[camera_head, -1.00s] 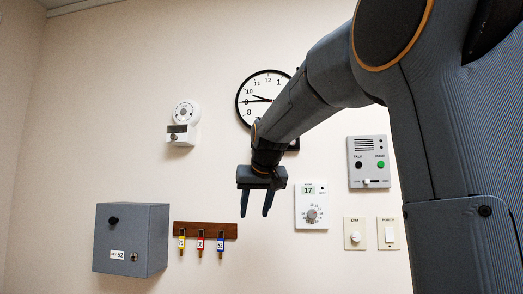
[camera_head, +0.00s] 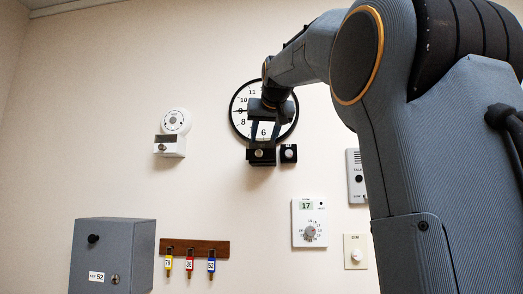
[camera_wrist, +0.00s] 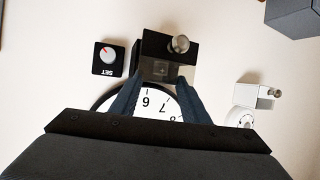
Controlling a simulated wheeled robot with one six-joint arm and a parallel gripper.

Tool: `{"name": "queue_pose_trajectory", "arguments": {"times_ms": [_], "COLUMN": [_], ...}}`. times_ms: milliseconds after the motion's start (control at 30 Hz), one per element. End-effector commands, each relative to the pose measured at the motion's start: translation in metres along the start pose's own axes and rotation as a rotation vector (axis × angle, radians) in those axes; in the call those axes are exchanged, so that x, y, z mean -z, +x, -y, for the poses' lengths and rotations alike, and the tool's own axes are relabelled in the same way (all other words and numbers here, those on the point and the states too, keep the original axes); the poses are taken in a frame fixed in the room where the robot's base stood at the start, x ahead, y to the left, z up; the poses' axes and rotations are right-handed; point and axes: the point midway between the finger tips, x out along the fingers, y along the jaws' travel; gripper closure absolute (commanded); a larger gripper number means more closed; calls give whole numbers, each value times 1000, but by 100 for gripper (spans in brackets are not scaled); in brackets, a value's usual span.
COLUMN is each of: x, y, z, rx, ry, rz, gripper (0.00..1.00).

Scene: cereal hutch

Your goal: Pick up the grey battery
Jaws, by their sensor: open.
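I cannot make out a grey battery for certain in either view. A black box with a round metal knob (camera_head: 259,153) is under the wall clock (camera_head: 236,104). In the wrist view the black box (camera_wrist: 157,43) shows a dim grey, see-through-looking part between my fingertips; I cannot tell what is in it. My gripper (camera_head: 264,140) is open in front of the lower part of the clock. In the wrist view my gripper's (camera_wrist: 161,80) fingers reach toward the box, one on each side of the grey part. I see nothing held; contact with the box is unclear.
A small SET dial (camera_wrist: 109,58) is beside the black box. A white alarm unit (camera_head: 170,145), a thermostat (camera_head: 309,222), a dimmer (camera_head: 355,251), a key rack (camera_head: 196,248) and a grey lockbox (camera_head: 113,255) are on the wall. Bare wall lies between them.

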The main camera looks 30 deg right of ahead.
Motion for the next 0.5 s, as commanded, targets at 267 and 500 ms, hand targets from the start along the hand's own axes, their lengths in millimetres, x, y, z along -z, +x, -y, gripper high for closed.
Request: {"name": "queue_pose_trajectory", "arguments": {"times_ms": [267, 500], "x": [0, 0], "y": [25, 25], "z": [0, 0], "rx": [0, 0], "ry": [0, 0], "rz": [0, 0], "gripper": [58, 67]}}
